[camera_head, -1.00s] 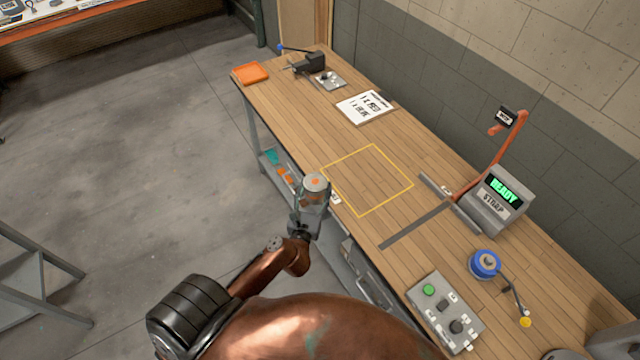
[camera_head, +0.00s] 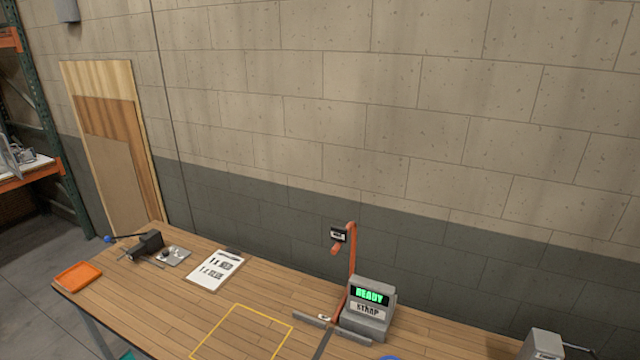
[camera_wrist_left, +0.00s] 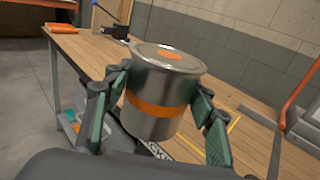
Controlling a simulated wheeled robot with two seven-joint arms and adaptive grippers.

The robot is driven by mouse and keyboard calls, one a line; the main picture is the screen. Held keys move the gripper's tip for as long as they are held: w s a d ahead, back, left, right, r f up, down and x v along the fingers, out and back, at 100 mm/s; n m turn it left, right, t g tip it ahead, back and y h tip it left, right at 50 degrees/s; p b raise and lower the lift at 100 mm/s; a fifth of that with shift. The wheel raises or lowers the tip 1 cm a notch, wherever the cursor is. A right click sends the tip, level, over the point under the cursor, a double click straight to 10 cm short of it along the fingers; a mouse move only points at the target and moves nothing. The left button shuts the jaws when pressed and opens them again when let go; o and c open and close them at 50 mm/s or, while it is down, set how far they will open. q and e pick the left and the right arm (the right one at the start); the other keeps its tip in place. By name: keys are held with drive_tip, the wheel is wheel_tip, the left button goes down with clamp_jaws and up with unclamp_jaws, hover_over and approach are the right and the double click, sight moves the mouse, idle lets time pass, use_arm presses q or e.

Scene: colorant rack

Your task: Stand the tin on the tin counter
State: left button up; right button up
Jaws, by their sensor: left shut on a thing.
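The tin (camera_wrist_left: 160,92) is a silver can with an orange band and an orange spot on its lid. It shows in the left wrist view, upright and slightly tilted in the picture. My left gripper (camera_wrist_left: 162,108) is shut on it, with one finger on each side. The tin is in front of the wooden counter (camera_head: 140,305); I cannot tell its height above it. A yellow outlined square (camera_head: 242,335) is marked on the counter, cut off at the bottom in the head view. Neither gripper shows in the head view.
On the counter are an orange tray (camera_head: 78,277), a black tool with a blue knob (camera_head: 146,244), a printed sheet (camera_head: 215,270) and a grey strap machine (camera_head: 368,310) reading READY. A wall (camera_head: 400,130) stands behind. The marked square is bare where visible.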

use_arm(q)
drive_tip(key=s+d+m+h+b, duration=0.2)
drive_tip(key=d+h, duration=0.1)
drive_tip(key=d, duration=0.5)
drive_tip(key=s+d+m+t+h+b, duration=0.1)
drive_tip(key=s+d+m+h+b, duration=0.1)
drive_tip(key=d, duration=0.6)
drive_tip(key=shift+s+r+h, duration=0.35)
drive_tip(key=shift+s+h, duration=0.2)
drive_tip(key=shift+h, duration=0.05)
